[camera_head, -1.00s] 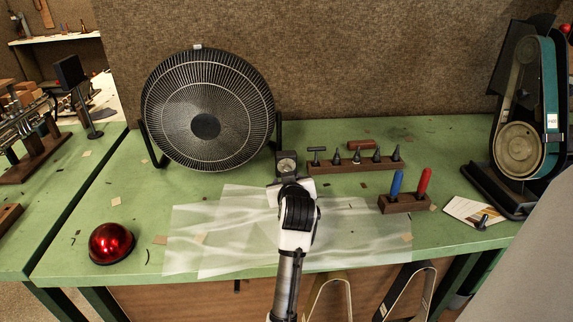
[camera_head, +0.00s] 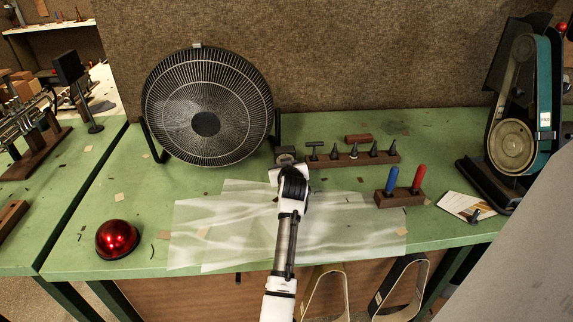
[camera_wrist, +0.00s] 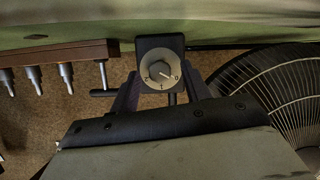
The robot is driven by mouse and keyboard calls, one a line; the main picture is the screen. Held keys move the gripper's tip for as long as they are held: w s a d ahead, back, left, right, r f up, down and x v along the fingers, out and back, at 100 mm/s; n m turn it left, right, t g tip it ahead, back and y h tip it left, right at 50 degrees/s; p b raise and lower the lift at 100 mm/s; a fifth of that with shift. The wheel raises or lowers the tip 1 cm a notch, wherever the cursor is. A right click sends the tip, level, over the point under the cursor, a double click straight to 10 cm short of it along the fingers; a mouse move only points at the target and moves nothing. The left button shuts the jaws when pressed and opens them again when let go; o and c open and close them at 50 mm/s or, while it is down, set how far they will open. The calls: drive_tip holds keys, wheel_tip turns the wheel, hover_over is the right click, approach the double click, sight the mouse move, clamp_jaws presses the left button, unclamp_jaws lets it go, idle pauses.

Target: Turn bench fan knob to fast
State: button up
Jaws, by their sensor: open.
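The bench fan (camera_head: 207,107) is a black round fan standing at the back left of the green bench. Its dark control box (camera_head: 285,152) sits to the right of the fan's foot, partly hidden behind my gripper (camera_head: 281,170) in the head view. In the wrist view, the box carries a pale round knob (camera_wrist: 160,70) with dial marks around it; 0 is at the right, and the other marks and exact pointer setting are hard to read. My gripper (camera_wrist: 160,92) is open, its dark fingers either side of the knob in the picture. I cannot tell whether they touch it.
A wooden rack of several metal tips (camera_head: 355,159) stands right of the box, with a T-shaped tool close by. Blue and red handled tools stand in a block (camera_head: 400,198). Translucent sheets (camera_head: 225,240) lie under my arm. A red dome (camera_head: 117,239) is at left, a belt sander (camera_head: 515,145) at right.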

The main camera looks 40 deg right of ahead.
drive_tip(key=shift+w+d+f, duration=0.1)
drive_tip(key=shift+w+d, duration=0.05)
drive_tip(key=shift+w, duration=0.05)
drive_tip(key=shift+c, duration=0.4)
drive_tip(key=c, duration=0.9)
drive_tip(key=shift+m, duration=0.3)
drive_tip(key=shift+s+d+f+m+t+y+b, duration=0.15)
drive_tip(key=shift+m+t+y+b, duration=0.25)
drive_tip(key=shift+m+y+b, duration=0.4)
drive_tip(key=shift+m+t+y+b, duration=0.6)
drive_tip(key=shift+m+b, duration=0.4)
drive_tip(key=shift+m, duration=0.4)
drive_tip(key=shift+d, duration=0.1)
